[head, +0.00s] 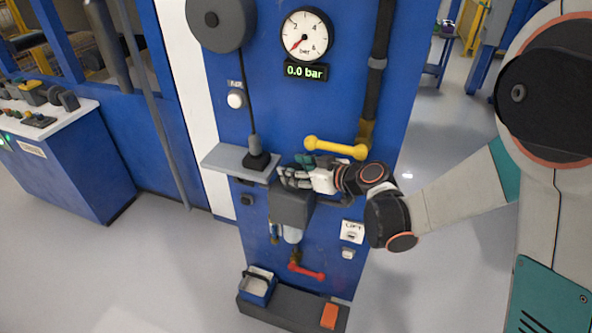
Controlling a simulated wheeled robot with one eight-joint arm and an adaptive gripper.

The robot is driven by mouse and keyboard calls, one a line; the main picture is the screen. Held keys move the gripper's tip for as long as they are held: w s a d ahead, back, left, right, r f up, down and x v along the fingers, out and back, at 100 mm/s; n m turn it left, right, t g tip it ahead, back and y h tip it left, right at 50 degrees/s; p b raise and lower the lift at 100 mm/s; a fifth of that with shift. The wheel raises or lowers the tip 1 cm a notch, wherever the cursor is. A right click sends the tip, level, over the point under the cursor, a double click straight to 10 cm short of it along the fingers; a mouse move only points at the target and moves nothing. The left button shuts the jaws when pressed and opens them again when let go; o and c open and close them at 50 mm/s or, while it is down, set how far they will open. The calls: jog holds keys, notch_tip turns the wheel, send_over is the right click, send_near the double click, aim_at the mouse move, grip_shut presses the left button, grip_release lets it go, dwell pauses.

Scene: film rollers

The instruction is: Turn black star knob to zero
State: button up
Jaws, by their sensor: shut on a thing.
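My gripper (287,177) is at the top of a dark block-shaped regulator (291,206) on the blue panel, with its fingers closed around the place where the black star knob sits. The fingers hide the knob almost wholly, so its angle cannot be read. The round white gauge (305,35) above has its red needle at the lower left, near the low end of the scale. The display (305,72) under it reads 0.0 bar in green.
A yellow lever (335,147) is just above my gripper. A grey shelf (225,160) with a black cable-hung device (257,161) is close on the left.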

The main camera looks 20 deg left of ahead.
jog(key=o, duration=0.8)
jog(key=s+d, duration=0.2)
jog(key=d, duration=0.2)
jog(key=s+d, duration=0.2)
jog(key=d, duration=0.1)
jog(key=s+d, duration=0.2)
jog(key=d, duration=0.2)
jog(key=shift+d+r, duration=0.2)
jog(key=shift+d, duration=0.15)
